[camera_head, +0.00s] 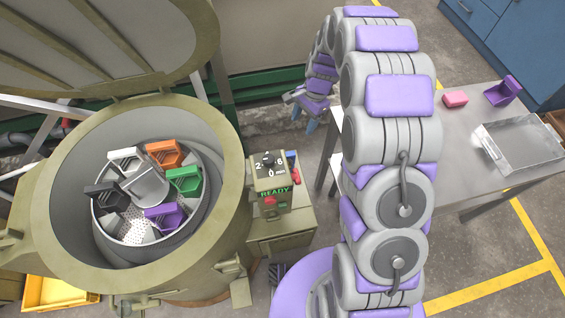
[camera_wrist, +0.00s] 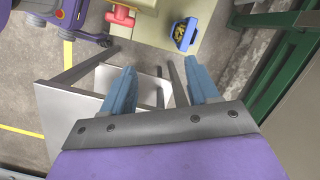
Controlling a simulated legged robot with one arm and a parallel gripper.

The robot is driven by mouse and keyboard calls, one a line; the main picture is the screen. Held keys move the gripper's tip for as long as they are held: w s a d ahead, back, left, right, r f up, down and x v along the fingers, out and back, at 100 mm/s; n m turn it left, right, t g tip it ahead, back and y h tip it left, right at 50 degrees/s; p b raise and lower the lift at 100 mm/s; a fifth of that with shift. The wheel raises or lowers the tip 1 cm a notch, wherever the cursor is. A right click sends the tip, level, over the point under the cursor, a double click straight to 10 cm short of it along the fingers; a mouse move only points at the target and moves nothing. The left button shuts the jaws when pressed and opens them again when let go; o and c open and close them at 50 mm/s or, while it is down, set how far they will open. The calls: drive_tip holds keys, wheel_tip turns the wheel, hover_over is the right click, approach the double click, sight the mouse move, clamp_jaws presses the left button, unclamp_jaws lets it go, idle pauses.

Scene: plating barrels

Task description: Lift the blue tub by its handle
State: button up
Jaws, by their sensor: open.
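A small blue tub (camera_wrist: 179,43) with yellowish pieces inside stands on a beige cabinet top in the wrist view, beyond my fingertips and right of centre. In the head view only a bit of blue (camera_head: 289,159) shows behind the control box, likely the tub. Its handle is hard to make out. My gripper (camera_wrist: 158,68) is open and empty, its two blue fingers apart, with a gap between them and the tub. In the head view my gripper (camera_head: 305,117) hangs above the floor, behind the cabinet and left of the table.
A control box (camera_head: 271,183) reading READY stands on the cabinet. A large round drum (camera_head: 60,205) with an open lid holds several coloured baskets. A green rail (camera_wrist: 278,75) runs nearby.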

drive_tip(key=w+a+f+m+p, duration=0.1)
drive_tip(key=w+f+m, duration=0.1)
drive_tip(key=w+f, duration=0.45)
drive_tip(key=m+p, duration=0.2)
drive_tip(key=m, duration=0.1)
hover_over(291, 155)
drive_tip(key=w+d, duration=0.1)
drive_tip(key=w+d+f+x, duration=0.1)
drive_tip(key=d+x, duration=0.1)
drive_tip(key=x, duration=0.9)
drive_tip(key=shift+y, duration=0.4)
drive_tip(key=b+x, duration=0.3)
drive_tip(key=x, duration=0.9)
drive_tip(key=shift+w+d+f, duration=0.15)
drive_tip(key=shift+f, duration=0.15)
drive_tip(key=shift+w+b+x, duration=0.2)
drive_tip(key=shift+b+x, duration=0.85)
drive_tip(key=shift+x, duration=1.55)
drive_tip(key=shift+f, duration=0.2)
drive_tip(key=shift+c, duration=0.3)
clamp_jaws()
